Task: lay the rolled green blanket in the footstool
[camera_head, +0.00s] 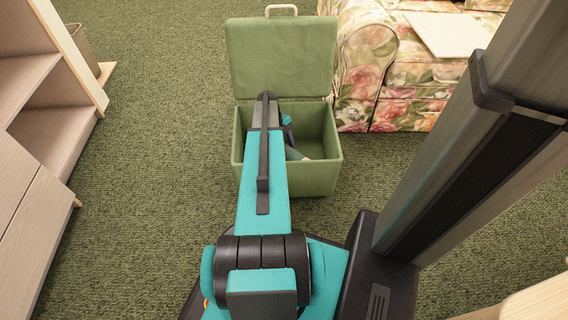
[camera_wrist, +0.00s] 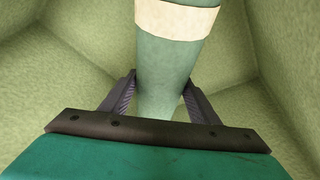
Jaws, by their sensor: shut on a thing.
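The green footstool (camera_head: 315,178) stands on the carpet with its lid (camera_head: 280,55) raised at the back. My gripper reaches down into its box, mostly hidden behind my arm in the head view. In the wrist view my gripper (camera_wrist: 160,92) is shut on the rolled green blanket (camera_wrist: 165,58), with one finger on each side. The blanket has a cream band (camera_wrist: 177,18) and runs up out of the frame. The footstool's inner walls (camera_wrist: 60,75) surround it. Whether the blanket touches the bottom, I cannot tell.
A floral sofa (camera_head: 365,60) stands close to the footstool's right, with a pale flat board (camera_head: 447,34) on it. A light wood shelf unit (camera_head: 60,120) is at the left. Green carpet (camera_head: 140,160) lies clear between the shelf and the footstool.

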